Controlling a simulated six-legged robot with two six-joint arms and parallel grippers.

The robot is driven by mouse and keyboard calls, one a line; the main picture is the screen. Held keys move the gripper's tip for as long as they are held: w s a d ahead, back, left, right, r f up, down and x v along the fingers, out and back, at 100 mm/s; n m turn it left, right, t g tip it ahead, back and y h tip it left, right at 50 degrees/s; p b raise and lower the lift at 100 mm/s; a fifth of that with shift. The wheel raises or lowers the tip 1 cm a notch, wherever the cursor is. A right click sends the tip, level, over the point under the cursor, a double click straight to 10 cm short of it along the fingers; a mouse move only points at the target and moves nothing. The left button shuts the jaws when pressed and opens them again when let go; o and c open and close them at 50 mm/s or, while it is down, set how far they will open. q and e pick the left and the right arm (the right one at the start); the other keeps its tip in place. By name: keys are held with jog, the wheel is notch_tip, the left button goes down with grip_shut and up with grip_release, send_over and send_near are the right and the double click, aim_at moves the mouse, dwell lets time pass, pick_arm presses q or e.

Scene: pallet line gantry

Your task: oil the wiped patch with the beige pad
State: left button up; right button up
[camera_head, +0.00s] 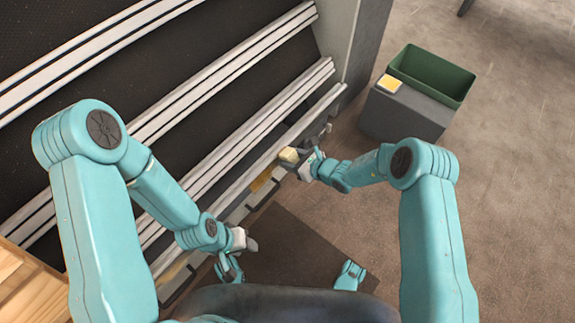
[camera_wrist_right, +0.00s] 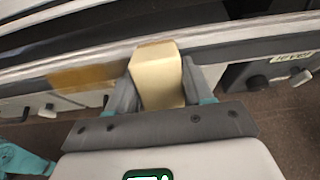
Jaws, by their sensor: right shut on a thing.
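The beige pad (camera_head: 289,154) is a small block between the fingers of my right gripper (camera_head: 297,161), at the lower rail. In the right wrist view the pad (camera_wrist_right: 158,76) stands upright between the two grey fingers of the gripper (camera_wrist_right: 157,88), and its far end overlaps the rail. I cannot tell whether it touches the rail. An amber-brown patch (camera_head: 262,179) lies on the rail just left of the pad; it also shows in the right wrist view (camera_wrist_right: 85,77). My left gripper (camera_head: 249,244) hangs low near the rail's near end; its jaw gap is not clear.
The pale rail (camera_head: 230,195) runs along the dark slatted conveyor bed (camera_head: 150,125). A grey box (camera_head: 408,113) at right carries a yellow pad (camera_head: 389,83) and a green bin (camera_head: 440,76). Wooden boards (camera_head: 30,290) sit at lower left.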

jog(key=shift+w+d, duration=0.1)
jog(key=shift+w, duration=0.15)
jog(key=shift+d+r, duration=0.1)
jog(key=shift+r, duration=0.1)
jog(key=p+v, duration=0.4)
jog(key=v, duration=0.1)
jog(key=shift+s+d+p, duration=0.25)
jog(key=shift+s+p, duration=0.05)
jog(key=shift+p, duration=0.05)
